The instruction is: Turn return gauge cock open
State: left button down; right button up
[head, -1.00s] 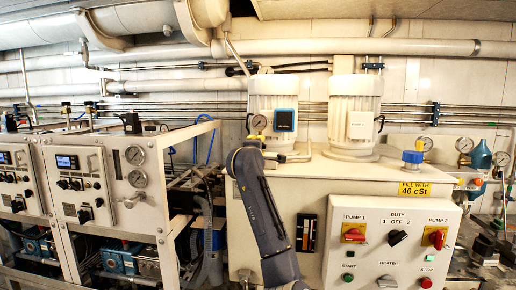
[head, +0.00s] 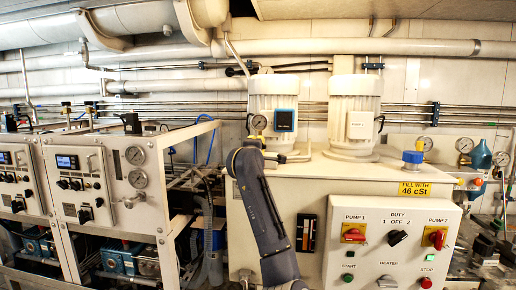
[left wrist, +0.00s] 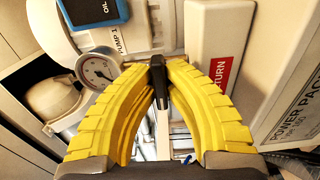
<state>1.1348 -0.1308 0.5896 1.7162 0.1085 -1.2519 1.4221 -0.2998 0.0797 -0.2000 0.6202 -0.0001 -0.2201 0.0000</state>
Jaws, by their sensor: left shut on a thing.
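The return gauge cock shows as a small black lever (left wrist: 158,88) in the left wrist view. The yellow fingers of my left gripper (left wrist: 160,72) are closed on it from both sides. The lever stands nearly upright in that picture. A round white gauge (left wrist: 97,71) is just left of the fingers, and it also shows in the head view (head: 259,122). A red RETURN label (left wrist: 221,75) is to the right of the fingers. In the head view my left arm hides the cock and the fingertips. My right gripper is in neither view.
The PUMP 1 motor (head: 272,98) and a second motor (head: 354,108) stand on the cream power pack (head: 300,180). A blue-capped filler (head: 413,157) is further right. The control box (head: 392,240) juts out in front. A metal frame (head: 205,128) stands to the left.

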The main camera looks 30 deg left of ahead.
pick_arm(q)
jog(key=m, duration=0.9)
jog(key=shift+m, duration=0.4)
jog(key=m, duration=0.7)
jog(key=shift+m, duration=0.6)
jog(key=c, duration=1.7)
grip_release()
